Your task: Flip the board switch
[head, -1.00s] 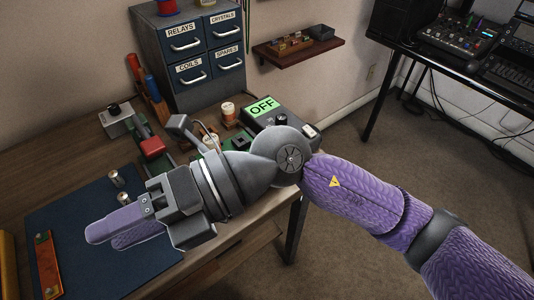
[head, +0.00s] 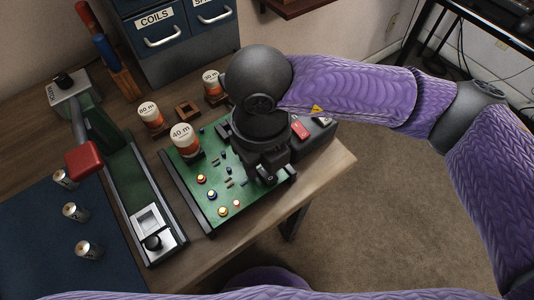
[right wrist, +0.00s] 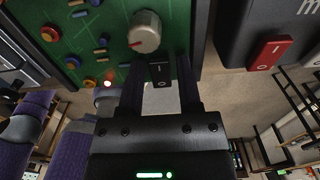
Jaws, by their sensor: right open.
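The green circuit board (head: 208,207) lies on the wooden bench in the head view. My right gripper (head: 268,174) points down over its right part and hides what is beneath. In the right wrist view, the black board switch (right wrist: 160,72) sits at the board's edge, beside a grey knob (right wrist: 145,32). My open right gripper (right wrist: 160,88) has one purple finger on each side of the switch in that view. I cannot tell whether either finger touches it. My left gripper is not in view.
A dark box with a red rocker switch (head: 300,129) stands right of the board. Labelled coils, including the 40 m coil (head: 184,139), stand behind and on the board. A long green device with a red-ended lever (head: 84,159) lies to the left. Small cans rest on the blue mat (head: 40,240).

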